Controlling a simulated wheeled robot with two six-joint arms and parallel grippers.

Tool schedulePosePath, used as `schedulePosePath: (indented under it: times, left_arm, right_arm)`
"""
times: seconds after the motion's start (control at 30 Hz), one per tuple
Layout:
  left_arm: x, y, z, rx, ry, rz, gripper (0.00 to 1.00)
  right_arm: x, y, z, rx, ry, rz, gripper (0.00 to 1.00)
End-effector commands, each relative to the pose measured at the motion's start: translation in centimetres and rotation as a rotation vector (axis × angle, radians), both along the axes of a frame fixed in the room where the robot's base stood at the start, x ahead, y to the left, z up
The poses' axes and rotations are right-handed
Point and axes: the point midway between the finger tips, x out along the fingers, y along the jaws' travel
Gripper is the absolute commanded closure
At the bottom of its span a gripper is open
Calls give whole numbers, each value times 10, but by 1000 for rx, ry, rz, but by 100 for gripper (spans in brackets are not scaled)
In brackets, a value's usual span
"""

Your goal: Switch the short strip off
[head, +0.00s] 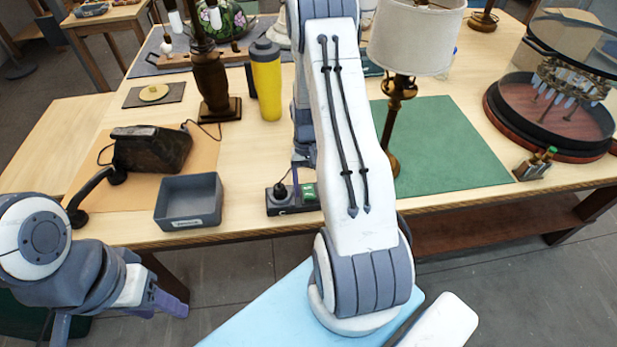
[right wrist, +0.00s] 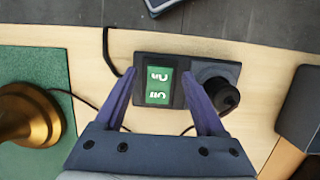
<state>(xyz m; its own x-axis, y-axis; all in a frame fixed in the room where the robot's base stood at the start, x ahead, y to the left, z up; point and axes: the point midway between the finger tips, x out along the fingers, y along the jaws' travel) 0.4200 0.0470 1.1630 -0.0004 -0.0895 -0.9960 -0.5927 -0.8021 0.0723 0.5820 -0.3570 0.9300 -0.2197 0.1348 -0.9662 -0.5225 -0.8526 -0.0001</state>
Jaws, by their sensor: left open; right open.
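The short strip (head: 292,198) lies near the table's front edge in the head view, partly hidden by my right arm. It has a green rocker switch (head: 309,192) and a socket with a black plug (head: 281,189) in it. In the right wrist view the strip (right wrist: 205,70) shows from above. Its green switch (right wrist: 159,87) has white markings and lies between the fingers of my right gripper (right wrist: 159,74), which is open and empty. Whether the fingertips touch the strip I cannot tell. My left gripper (head: 168,302) is open and empty, off the table's front at lower left.
A grey bin (head: 188,202) stands left of the strip. A lamp with a white shade (head: 415,38) stands on the green mat (head: 455,150) to the right; its brass base (right wrist: 30,113) shows in the right wrist view. A black cord (right wrist: 108,50) runs beside the strip.

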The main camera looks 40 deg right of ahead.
Motion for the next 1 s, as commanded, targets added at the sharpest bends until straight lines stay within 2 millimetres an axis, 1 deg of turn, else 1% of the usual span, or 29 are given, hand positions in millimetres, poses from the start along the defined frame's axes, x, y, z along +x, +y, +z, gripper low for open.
schedulePosePath:
  times: [0.17, 0.3, 0.4, 0.5, 0.6, 0.7, 1.0]
  left_arm:
    - [0, 0, -10, 0, 0, 0, 50]
    - [0, 0, -16, 0, 0, -1, 50]
    - [0, 0, -19, 0, 0, -1, 50]
    - [0, 0, -21, 0, 0, -1, 50]
    - [0, 0, -22, 0, 0, -1, 50]
    - [0, 0, -22, 0, 0, -1, 50]
    - [0, 0, -21, 0, 0, -1, 50]
  right_arm:
    - [9, -5, 27, -5, -9, 0, 28]
    - [15, -9, 55, -5, -8, 0, 28]
    - [18, -11, 73, -4, -6, 0, 28]
    - [21, -13, 85, -3, -5, 0, 28]
    - [22, -14, 93, -2, -3, 0, 28]
    - [22, -14, 96, -1, -2, 0, 28]
    - [22, -14, 96, -1, -2, 0, 28]
